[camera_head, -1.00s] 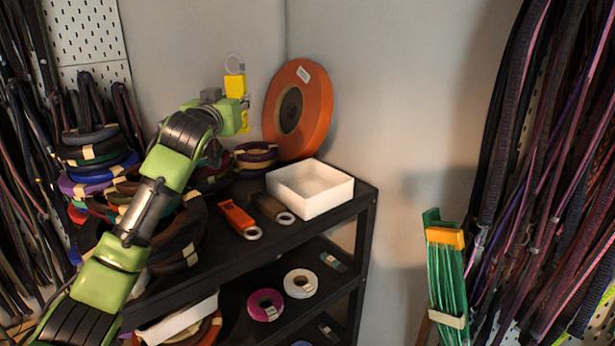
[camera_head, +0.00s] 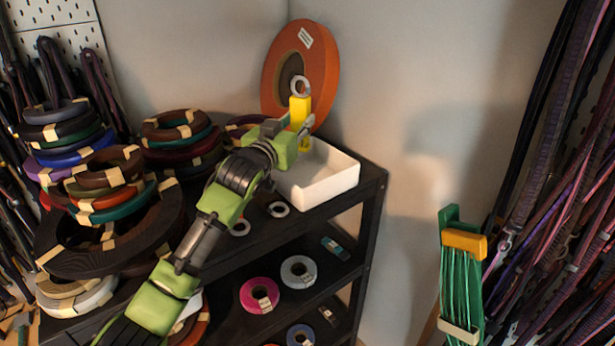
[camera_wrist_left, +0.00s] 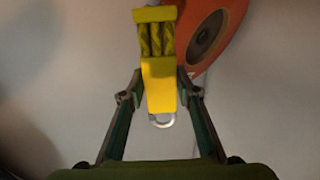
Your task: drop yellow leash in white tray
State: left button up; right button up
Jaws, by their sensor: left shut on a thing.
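The yellow leash (camera_head: 299,108) is a narrow yellow bundle with a grey ring at its top. My left gripper (camera_head: 301,137) is shut on it and holds it upright, in front of the orange spool in the picture. In the left wrist view the leash (camera_wrist_left: 158,85) sits between the two fingers of the gripper (camera_wrist_left: 159,88), with a metal ring at its near end. The white tray (camera_head: 335,187) stands on the top shelf at its right end. The gripper and leash show over the tray's back left part, and my arm hides its left side. My right gripper is not in view.
A large orange spool (camera_head: 316,62) leans on the wall behind the tray. Stacked cord coils (camera_head: 75,245) fill the shelf's left. A green bundle (camera_head: 460,285) hangs at right.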

pick_arm(q)
jog(key=f+b, duration=0.1)
jog(key=f, duration=0.1)
jog(key=f+b, duration=0.1)
jog(key=shift+w+f, duration=0.2)
jog(key=shift+f, duration=0.15)
jog(key=o, duration=1.2)
jog(key=shift+o, duration=0.4)
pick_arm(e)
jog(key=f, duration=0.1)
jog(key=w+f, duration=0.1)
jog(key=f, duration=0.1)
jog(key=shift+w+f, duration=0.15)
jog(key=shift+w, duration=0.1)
pick_arm(q)
jog(key=v, duration=1.2)
jog(key=shift+f, duration=0.15)
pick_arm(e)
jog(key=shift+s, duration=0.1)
